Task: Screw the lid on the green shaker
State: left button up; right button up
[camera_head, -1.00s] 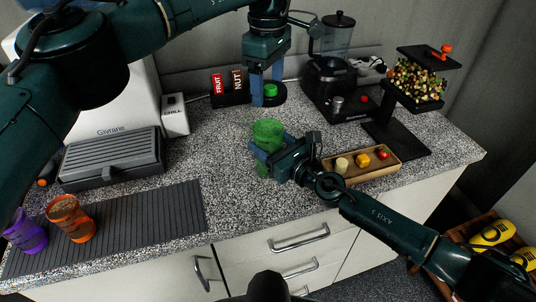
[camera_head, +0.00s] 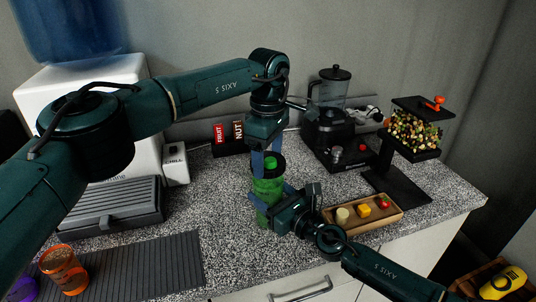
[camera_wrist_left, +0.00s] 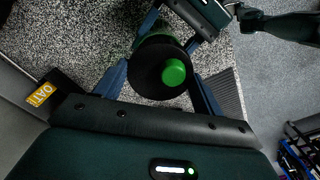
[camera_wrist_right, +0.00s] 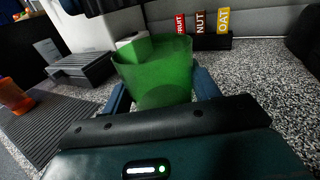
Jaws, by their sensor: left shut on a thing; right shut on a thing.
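The green shaker (camera_head: 267,188) is a see-through cup standing upright on the speckled counter. My right gripper (camera_head: 269,206) is shut around its body from the right. It also fills the middle of the right wrist view (camera_wrist_right: 155,78), with its wide rim uncovered there. The lid is a black disc with a green cap (camera_head: 270,162). My left gripper (camera_head: 265,158), pointing down, is shut on the lid and holds it at the shaker's top in the head view. In the left wrist view the lid (camera_wrist_left: 146,72) hides most of the shaker.
A wooden tray with small foods (camera_head: 385,219) lies right of the shaker. A blender (camera_head: 330,120) and a black stand (camera_head: 398,185) are behind it. An orange cup (camera_head: 64,270) stands on the ribbed mat (camera_head: 150,268) at left.

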pick_arm(q)
jog(key=shift+f, duration=0.85)
jog(key=shift+f, duration=0.55)
pick_arm(e)
grip_shut()
pick_arm(q)
jog(key=m, duration=1)
jog(key=shift+m, duration=0.4)
jog(key=m, duration=0.4)
jog(key=shift+f, duration=0.1)
jog(key=m, duration=0.5)
pick_arm(e)
jog(key=shift+f, duration=0.1)
